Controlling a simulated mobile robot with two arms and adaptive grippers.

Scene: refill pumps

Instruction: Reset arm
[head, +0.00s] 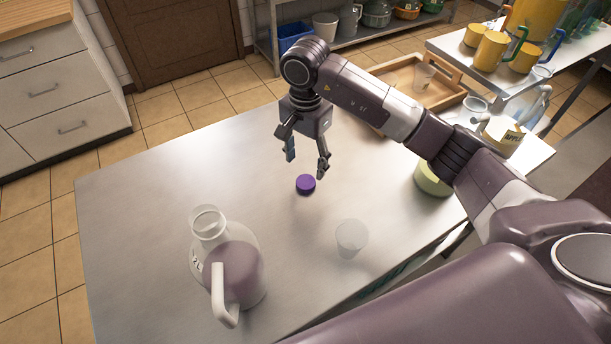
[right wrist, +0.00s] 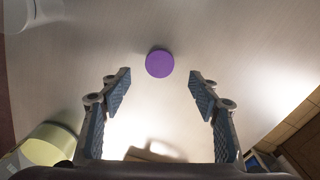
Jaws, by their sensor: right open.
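My right gripper (head: 305,163) is open and empty above the metal table (head: 140,200), pointing down. In the right wrist view its two fingers (right wrist: 160,92) are spread apart with nothing between them. A purple round cap (head: 306,184) lies on the table just in front of the fingertips, apart from them. It also shows in the right wrist view (right wrist: 160,63), ahead of the fingers. A jug (head: 236,268) with a white handle and purplish contents stands upright at the table's front left. My left gripper is not in view.
A clear cup (head: 351,236) stands right of the jug. A yellow-green round container (head: 432,178) is at the table's right edge, partly behind my right arm. A wooden tray (head: 400,78) with a cup lies behind. Yellow pitchers (head: 490,50) stand on a side table. The table's left is clear.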

